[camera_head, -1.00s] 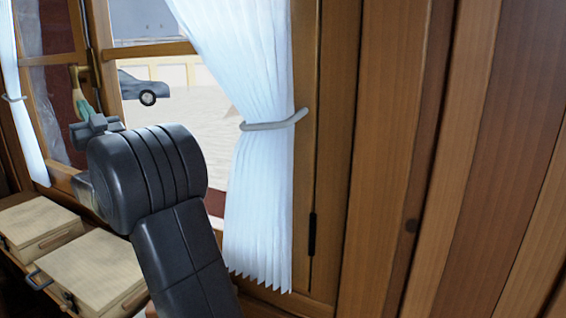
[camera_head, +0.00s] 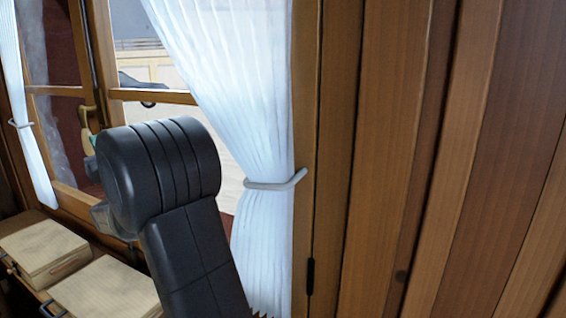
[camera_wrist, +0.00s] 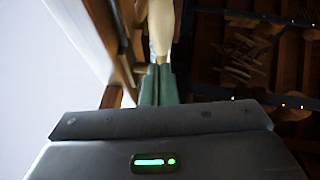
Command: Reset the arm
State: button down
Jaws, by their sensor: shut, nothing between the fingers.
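My gripper (camera_wrist: 159,68) shows in the wrist view as two green fingers pressed together, with nothing between them. A pale, blurred, elongated shape (camera_wrist: 161,28) lies in line beyond the fingertips; I cannot tell what it is or whether it touches them. In the head view my dark, thick arm rises in front of the window and curtain. It hides most of the gripper, and only a bit of green (camera_head: 88,141) shows at its left, near the window's brass handle (camera_head: 84,114).
A window frame (camera_head: 150,95) stands behind the arm. A white curtain (camera_head: 225,85) with a tie (camera_head: 275,184) hangs just right of it. Wood panelling (camera_head: 390,150) fills the right. Two light wooden boxes (camera_head: 38,250) (camera_head: 108,290) sit at lower left.

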jog(key=s+d, duration=0.4)
jog(key=d, duration=0.2)
jog(key=shift+s+r+h+b, duration=0.2)
jog(key=shift+s+h+b, duration=0.1)
jog(key=shift+b, duration=0.15)
jog(key=shift+d, duration=0.15)
